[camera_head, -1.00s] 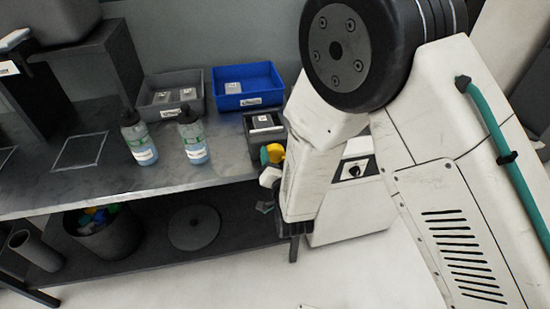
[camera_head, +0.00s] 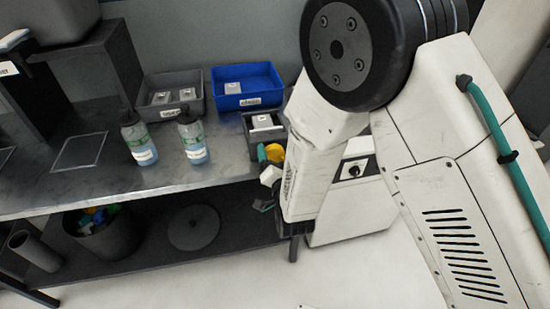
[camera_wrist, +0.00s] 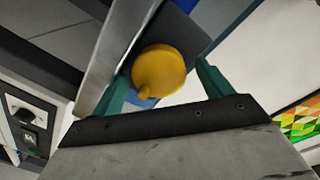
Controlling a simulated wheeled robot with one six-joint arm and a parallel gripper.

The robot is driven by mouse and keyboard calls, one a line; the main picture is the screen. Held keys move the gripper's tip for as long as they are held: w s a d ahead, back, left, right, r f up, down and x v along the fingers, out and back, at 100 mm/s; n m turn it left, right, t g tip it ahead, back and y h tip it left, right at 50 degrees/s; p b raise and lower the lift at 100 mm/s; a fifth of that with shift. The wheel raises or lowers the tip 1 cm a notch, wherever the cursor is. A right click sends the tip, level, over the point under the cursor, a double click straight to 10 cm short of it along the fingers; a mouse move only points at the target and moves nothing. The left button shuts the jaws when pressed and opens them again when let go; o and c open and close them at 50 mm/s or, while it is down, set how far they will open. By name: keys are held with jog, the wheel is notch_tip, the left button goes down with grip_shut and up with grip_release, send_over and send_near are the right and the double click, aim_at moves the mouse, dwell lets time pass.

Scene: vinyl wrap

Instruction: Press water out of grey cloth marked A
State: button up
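Grey pads that look like folded cloths lie in bins in the head view: two in a grey bin, one (camera_head: 233,87) in a blue bin, and one (camera_head: 262,121) in a small dark tray at the bench's right end. Their marks are too small to read, so I cannot tell which is A. My gripper (camera_wrist: 163,88) shows two green fingers set apart in the wrist view. A rounded yellow knob-like thing (camera_wrist: 158,70) shows between them, with gaps on both sides. In the head view the yellow thing (camera_head: 275,152) is beside the bench end, and my arm hides most of the gripper.
The grey bin (camera_head: 157,112) and blue bin (camera_head: 248,101) stand at the bench's back. Two bottles (camera_head: 139,143) (camera_head: 192,141) stand in front of them. A white cabinet with a dial (camera_head: 354,169) is behind my arm. A full bucket (camera_head: 108,235) is on the lower shelf.

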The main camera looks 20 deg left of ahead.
jog(key=v, duration=0.7)
jog(key=shift+s+d, duration=0.2)
jog(key=shift+s, duration=0.15)
jog(key=shift+f, duration=0.1)
